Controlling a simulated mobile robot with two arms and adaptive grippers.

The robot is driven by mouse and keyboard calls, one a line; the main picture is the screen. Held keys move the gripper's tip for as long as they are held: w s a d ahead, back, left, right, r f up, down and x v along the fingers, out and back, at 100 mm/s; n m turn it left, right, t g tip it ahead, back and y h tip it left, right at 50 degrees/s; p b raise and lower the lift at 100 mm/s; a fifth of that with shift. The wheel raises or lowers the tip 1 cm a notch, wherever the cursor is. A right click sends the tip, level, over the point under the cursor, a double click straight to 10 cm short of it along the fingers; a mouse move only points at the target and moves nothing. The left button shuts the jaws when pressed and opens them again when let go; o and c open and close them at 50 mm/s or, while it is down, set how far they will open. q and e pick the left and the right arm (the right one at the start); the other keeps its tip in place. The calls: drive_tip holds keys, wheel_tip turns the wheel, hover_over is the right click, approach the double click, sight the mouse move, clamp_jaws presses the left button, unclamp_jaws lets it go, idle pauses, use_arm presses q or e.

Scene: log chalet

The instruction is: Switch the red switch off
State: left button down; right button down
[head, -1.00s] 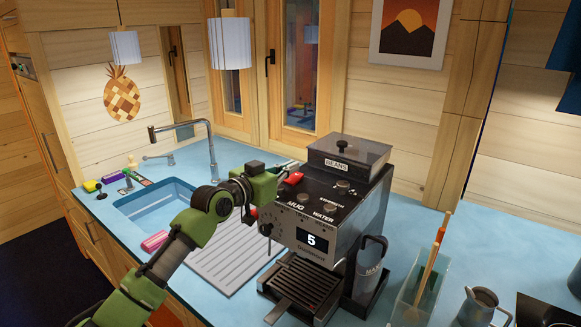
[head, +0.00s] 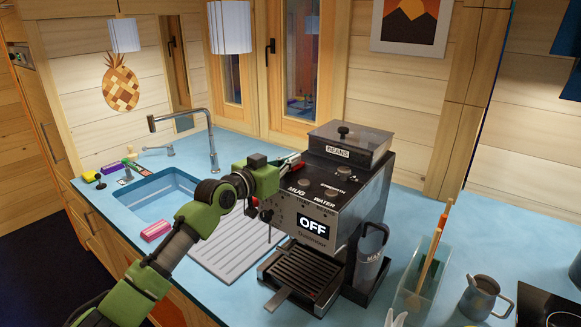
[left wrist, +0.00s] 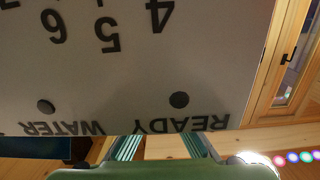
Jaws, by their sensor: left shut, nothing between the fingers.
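The coffee machine (head: 328,205) stands on the blue counter, and its display reads OFF. The red switch (head: 294,166) is on its top at the left edge, partly hidden by my left gripper. My left gripper (head: 288,162) is shut and empty, its fingertips at the switch; I cannot tell whether they touch it. In the left wrist view the machine's front panel (left wrist: 130,60) appears upside down with dark READY and WATER lamps, and the switch is not visible.
A clear utensil holder (head: 425,275) and a grey jug (head: 480,297) are to the right. The sink (head: 160,200) and ribbed drainboard (head: 230,250) are left, with a pink sponge (head: 156,231) near the sink.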

use_arm(q)
drive_tip(key=shift+w+d+r+p, duration=0.1)
drive_tip(key=shift+r+p, duration=0.8)
drive_tip(key=shift+r, duration=0.3)
drive_tip(key=shift+w+d+r+p, duration=0.1)
drive_tip(key=shift+r+p, duration=0.75)
drive_tip(key=shift+r, duration=0.3)
drive_tip(key=shift+s+a+f+b, duration=0.35)
drive_tip(key=shift+b, duration=0.3)
drive_tip(key=s+a+r+b, duration=0.1)
drive_tip(key=s, duration=0.1)
drive_tip(key=s+a+b, duration=0.1)
drive_tip(key=s+a, duration=0.1)
drive_tip(key=s+a+r+b, duration=0.1)
drive_tip(key=s, duration=0.1)
drive_tip(key=shift+a+r, duration=0.2)
drive_tip(key=shift+r, duration=0.1)
drive_tip(key=shift+s+a+r, duration=0.35)
drive_tip(key=shift+s, duration=0.15)
drive_tip(key=shift+f, duration=0.1)
